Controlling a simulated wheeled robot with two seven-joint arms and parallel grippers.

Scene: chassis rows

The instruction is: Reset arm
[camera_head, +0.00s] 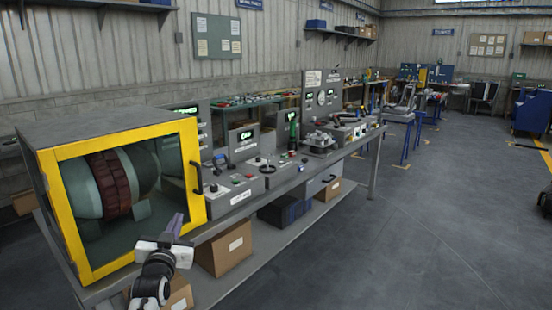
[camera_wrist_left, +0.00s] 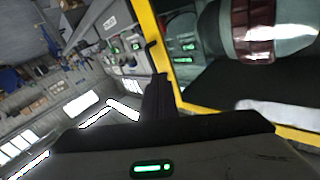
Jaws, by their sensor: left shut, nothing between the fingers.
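My left gripper (camera_head: 174,226) is in front of the lower right part of a yellow-framed cabinet (camera_head: 197,200) in the head view. Its fingers are shut and empty, pointing up toward the cabinet's front. In the left wrist view the shut fingers (camera_wrist_left: 157,95) show dark in the middle, beside the cabinet's yellow frame (camera_wrist_left: 163,45). From these views I cannot tell the exact gap between the fingers and the cabinet. My right gripper is in neither view.
A long grey bench (camera_head: 222,222) runs from the cabinet toward the back right, with control boxes (camera_head: 232,190) on top. A cardboard box (camera_head: 225,248) and dark blue crates (camera_head: 283,210) stand on its lower shelf. The grey floor (camera_head: 420,240) to the right is largely clear.

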